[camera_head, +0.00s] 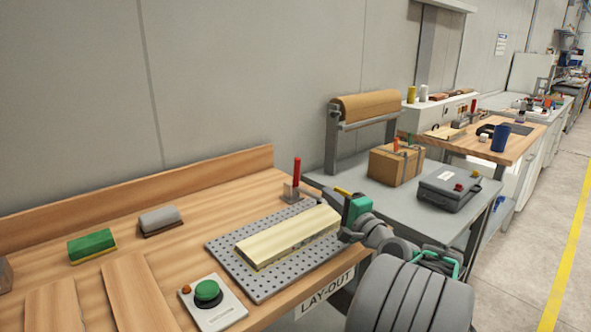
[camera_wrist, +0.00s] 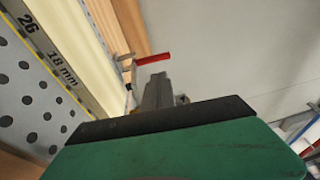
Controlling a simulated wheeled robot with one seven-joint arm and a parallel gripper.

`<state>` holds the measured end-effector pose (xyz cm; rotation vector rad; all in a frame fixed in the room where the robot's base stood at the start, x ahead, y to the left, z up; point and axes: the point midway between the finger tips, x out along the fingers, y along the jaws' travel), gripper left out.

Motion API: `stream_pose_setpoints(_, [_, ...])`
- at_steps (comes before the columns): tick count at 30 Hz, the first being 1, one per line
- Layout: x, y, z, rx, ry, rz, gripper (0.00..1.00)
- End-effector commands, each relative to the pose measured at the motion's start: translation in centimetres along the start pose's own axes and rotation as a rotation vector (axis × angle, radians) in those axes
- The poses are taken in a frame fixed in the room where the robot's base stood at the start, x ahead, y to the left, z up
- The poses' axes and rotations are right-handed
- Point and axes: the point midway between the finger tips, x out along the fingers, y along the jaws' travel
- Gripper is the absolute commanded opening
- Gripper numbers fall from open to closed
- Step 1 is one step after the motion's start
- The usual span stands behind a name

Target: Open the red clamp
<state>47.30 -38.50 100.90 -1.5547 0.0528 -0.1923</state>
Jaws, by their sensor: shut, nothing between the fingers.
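The red clamp's upright handle (camera_head: 297,171) rises from a grey metal base (camera_head: 291,192) at the back right of the wooden bench. In the wrist view its red handle (camera_wrist: 153,58) lies crosswise just beyond my fingers. My gripper (camera_head: 343,194) is over the right end of the perforated plate, to the right of the clamp and apart from it in the head view. In the wrist view my gripper (camera_wrist: 157,82) is shut and empty, its tips pointing toward the clamp. My fingers hide part of the clamp's lower end there.
A pale wooden board (camera_head: 290,238) lies on the perforated plate (camera_head: 262,283). A green button box (camera_head: 218,312) and two blocks stand on the bench. To the right, a grey table (camera_head: 375,202) holds a cardboard box (camera_head: 397,165) and a dark case (camera_head: 447,190).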

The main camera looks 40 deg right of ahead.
Motion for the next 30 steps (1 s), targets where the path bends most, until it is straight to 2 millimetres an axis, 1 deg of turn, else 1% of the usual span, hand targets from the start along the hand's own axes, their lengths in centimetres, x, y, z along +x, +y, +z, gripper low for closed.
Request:
stream_pose_setpoints(9, [-0.5, 0.0, -0.8, -0.002, 0.016, 0.000, 0.00])
stream_pose_setpoints(11, [-0.2, 0.0, -0.8, -0.002, 0.015, 0.001, 0.00])
stream_pose_setpoints(13, [0.4, 0.0, -0.7, -0.002, 0.013, 0.001, 0.00])
stream_pose_setpoints(17, [2.7, 0.0, -0.6, -0.002, 0.010, 0.001, 0.00])
stream_pose_setpoints(27, [10.3, 0.0, -0.5, -0.002, 0.007, 0.001, 0.00])
stream_pose_setpoints(30, [12.0, 0.0, -0.6, -0.002, 0.009, 0.001, 0.00])
